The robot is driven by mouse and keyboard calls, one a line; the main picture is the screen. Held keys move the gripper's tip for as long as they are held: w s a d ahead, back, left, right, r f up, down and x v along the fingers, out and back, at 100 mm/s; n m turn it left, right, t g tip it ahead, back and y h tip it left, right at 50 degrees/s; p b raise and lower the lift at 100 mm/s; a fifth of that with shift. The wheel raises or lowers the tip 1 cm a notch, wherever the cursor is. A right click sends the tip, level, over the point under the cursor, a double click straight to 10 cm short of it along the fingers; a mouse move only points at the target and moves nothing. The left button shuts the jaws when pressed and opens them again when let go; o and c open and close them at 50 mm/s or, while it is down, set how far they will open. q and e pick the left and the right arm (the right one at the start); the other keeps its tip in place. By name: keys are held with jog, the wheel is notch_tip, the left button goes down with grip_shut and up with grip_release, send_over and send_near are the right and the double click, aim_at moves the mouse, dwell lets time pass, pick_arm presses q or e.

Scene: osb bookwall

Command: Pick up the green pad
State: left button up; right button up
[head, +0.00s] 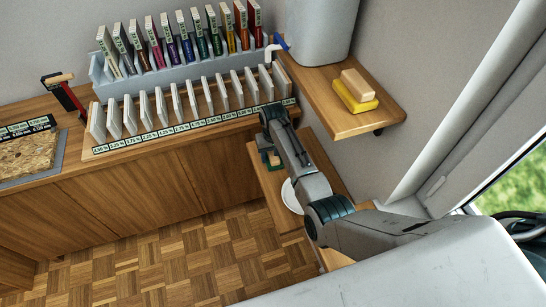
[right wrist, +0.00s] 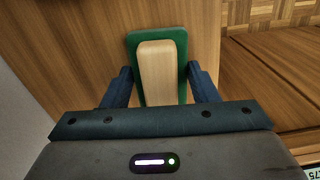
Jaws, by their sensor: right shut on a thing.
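The green pad (right wrist: 175,38) has a pale wooden block (right wrist: 157,70) as its back or handle. My right gripper (right wrist: 159,72) is shut on it, with one dark finger at each side. In the head view the green pad (head: 275,161) shows small beside the tip of my right gripper (head: 268,150), over a low wooden surface (head: 268,187). I cannot tell whether the pad touches that surface. The gripper and arm hide part of it. My left gripper is not in view.
A white round dish (head: 291,196) is partly behind my right arm. A wall shelf (head: 345,123) holds a yellow pad (head: 352,98) with a wooden block. The wooden counter (head: 130,183) carries a rack of white panels (head: 180,128) near the gripper. Parquet floor (head: 170,257) is clear.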

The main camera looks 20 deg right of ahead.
jog(key=shift+r, duration=0.1)
notch_tip(320, 180, up, 10)
jog(key=shift+f+b, duration=0.1)
jog(key=shift+b, duration=0.85)
